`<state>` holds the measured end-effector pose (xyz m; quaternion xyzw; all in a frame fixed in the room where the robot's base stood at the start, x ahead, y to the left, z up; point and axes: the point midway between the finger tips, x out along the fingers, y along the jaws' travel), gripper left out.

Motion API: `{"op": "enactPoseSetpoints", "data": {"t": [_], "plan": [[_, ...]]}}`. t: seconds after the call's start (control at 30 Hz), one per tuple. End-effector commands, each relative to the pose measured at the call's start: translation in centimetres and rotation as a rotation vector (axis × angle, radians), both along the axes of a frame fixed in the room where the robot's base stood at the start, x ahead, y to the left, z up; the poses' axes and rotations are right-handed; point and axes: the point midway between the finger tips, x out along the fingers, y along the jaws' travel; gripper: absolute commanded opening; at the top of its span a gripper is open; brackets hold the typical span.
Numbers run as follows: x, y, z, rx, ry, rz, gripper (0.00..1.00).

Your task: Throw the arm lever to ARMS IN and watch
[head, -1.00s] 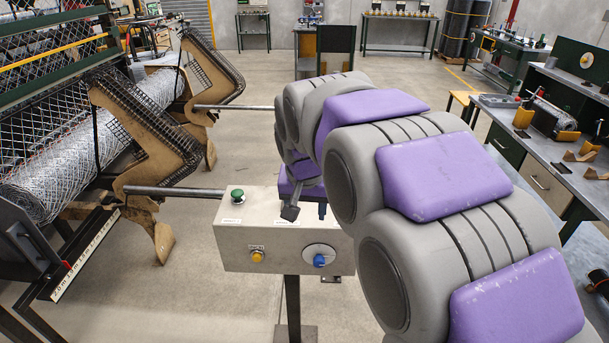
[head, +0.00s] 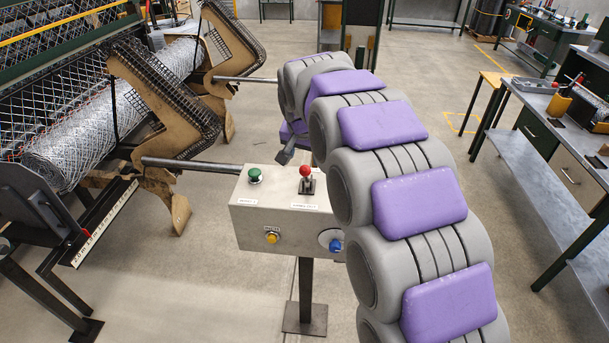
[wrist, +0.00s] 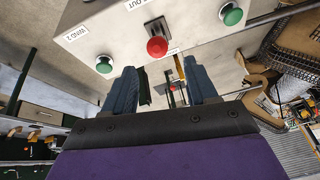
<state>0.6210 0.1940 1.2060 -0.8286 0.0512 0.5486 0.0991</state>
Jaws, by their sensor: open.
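The arm lever (head: 305,177) has a red ball knob and stands in a dark slot on top of the grey control box (head: 262,216). In the wrist view the red knob (wrist: 157,47) is beyond and between my fingers. A label ending in "OUT" shows beside its slot. My gripper (wrist: 162,88) is open, with two blue-grey fingers apart and nothing between them that I can see held. In the head view a dark fingertip of my gripper (head: 287,152) shows behind the lever, the rest hidden by my arm. Two tan arms (head: 160,110) with mesh faces lean beside the wire roll (head: 75,150).
A steel rod (head: 190,165) runs from the near tan arm towards the box. A workbench (head: 560,150) stands at right. Floor between is clear.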

Motion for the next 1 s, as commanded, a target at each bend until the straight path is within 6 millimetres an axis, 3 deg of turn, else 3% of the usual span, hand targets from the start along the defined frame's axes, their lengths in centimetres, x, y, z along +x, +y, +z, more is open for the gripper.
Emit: {"op": "enactPoseSetpoints", "data": {"t": [0.2, 0.5, 0.63, 0.9, 1.0], "plan": [[1.8, 0.0, -4.4, 0.001, 0.002, 0.001, 0.57], [3.9, 0.2, -9.2, 0.002, 0.000, 0.000, 0.57], [4.3, 0.3, -10.2, 0.000, 0.000, 0.000, 0.57], [4.4, 0.2, -10.2, 0.001, -0.002, 0.000, 0.57], [4.4, 0.2, -10.2, 0.001, -0.002, 0.001, 0.49]]}}
